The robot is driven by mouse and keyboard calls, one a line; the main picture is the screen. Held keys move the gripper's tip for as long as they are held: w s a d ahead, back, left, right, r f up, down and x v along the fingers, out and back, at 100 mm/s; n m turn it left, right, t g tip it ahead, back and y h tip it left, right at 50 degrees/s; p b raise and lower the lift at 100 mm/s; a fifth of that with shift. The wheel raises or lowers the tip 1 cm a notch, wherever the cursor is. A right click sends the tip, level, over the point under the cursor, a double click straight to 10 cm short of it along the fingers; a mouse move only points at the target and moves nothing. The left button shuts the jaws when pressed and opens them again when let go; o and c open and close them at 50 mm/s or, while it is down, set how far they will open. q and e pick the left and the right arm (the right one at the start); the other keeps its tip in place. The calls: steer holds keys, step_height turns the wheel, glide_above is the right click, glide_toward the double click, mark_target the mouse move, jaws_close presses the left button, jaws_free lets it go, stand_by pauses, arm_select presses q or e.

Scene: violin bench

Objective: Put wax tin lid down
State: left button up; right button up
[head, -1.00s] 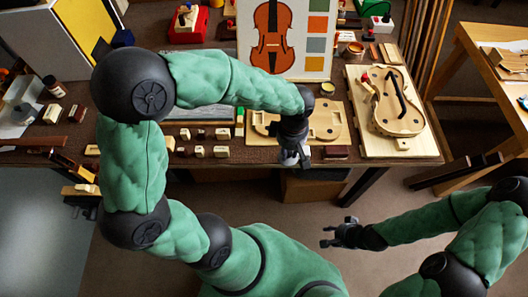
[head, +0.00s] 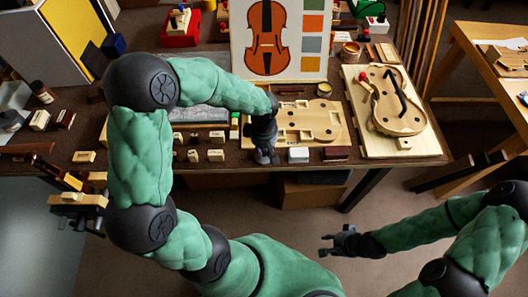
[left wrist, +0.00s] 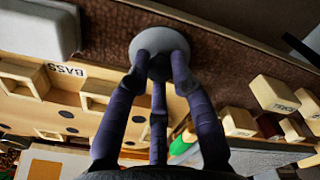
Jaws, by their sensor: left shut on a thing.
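In the left wrist view, my left gripper (left wrist: 158,75) has its fingers closed on a round grey lid (left wrist: 140,44). The lid is over the brown bench strip beside the pale wooden board; I cannot tell whether it touches the bench. In the head view, my left gripper (head: 265,157) points down at the bench's front edge, left of a small white block (head: 298,155). My right gripper (head: 328,244) is open and empty, in front of the bench.
The bench (head: 235,157) holds several small wooden blocks left of my left gripper. A pale board with cutouts (head: 320,118) lies just behind it. A dark red block (head: 336,154) sits to the right. A violin body (head: 395,100) lies on a board at the right.

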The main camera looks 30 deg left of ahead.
mark_target(264, 152)
arm_select(q)
steer(key=shift+f, duration=0.25)
steer(key=shift+f, duration=0.15)
steer(key=o, duration=0.9)
steer(key=shift+o, duration=0.2)
steer(key=shift+r, duration=0.2)
steer(key=shift+r, duration=0.35)
step_height(264, 152, up, 11)
steer(key=p, duration=0.4)
steer(key=shift+r, duration=0.2)
